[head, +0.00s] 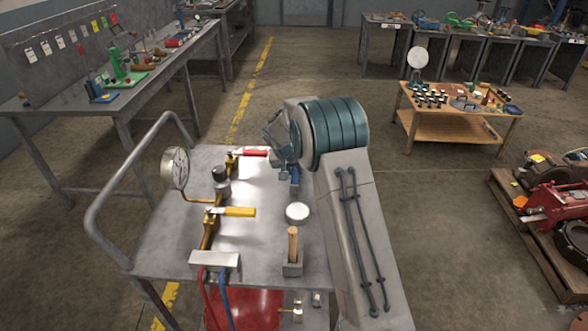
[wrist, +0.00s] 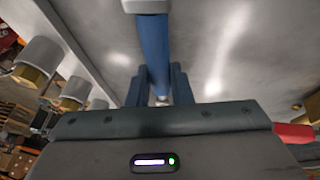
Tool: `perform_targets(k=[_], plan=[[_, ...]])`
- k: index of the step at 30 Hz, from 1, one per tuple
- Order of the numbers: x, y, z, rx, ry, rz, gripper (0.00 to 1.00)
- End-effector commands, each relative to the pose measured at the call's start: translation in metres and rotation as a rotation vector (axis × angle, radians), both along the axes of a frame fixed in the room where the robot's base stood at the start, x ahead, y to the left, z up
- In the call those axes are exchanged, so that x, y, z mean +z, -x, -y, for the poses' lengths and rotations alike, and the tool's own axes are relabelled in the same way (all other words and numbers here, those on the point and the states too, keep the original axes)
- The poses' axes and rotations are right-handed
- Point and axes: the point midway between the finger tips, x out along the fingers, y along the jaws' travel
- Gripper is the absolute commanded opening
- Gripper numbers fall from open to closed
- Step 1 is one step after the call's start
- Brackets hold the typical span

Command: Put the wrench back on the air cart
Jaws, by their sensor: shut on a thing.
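My gripper (head: 284,158) is over the back right part of the air cart (head: 165,245), a grey metal-topped cart with a tubular handle. In the wrist view my gripper (wrist: 160,92) is shut on the wrench (wrist: 156,50), a blue bar with a pale grey end at the top of the picture. In the head view only a short blue piece of the wrench (head: 295,176) shows below the fingers; my arm hides much of it. I cannot tell whether the wrench touches the cart top.
The cart top carries a dial gauge (head: 175,168), a yellow-handled valve (head: 238,212), a red lever (head: 255,153), a round pale disc (head: 297,212) and a wooden-handled tool (head: 293,243) upright in a block. Silver-and-brass fittings (wrist: 38,60) show at left in the wrist view.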

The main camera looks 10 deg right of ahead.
Motion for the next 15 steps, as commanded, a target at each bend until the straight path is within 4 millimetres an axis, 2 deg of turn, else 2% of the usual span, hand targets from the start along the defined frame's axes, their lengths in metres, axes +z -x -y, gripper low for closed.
perform_targets(k=[9,10,12,15], plan=[[-0.0065,-0.0004,-0.0001,0.000,0.000,0.002,0.00],[-0.0057,-0.0005,0.0000,0.000,0.000,0.002,0.25],[-0.0053,-0.0005,0.0000,0.000,0.000,0.002,0.44],[-0.0055,-0.0003,0.0000,0.000,0.000,0.001,0.45]])
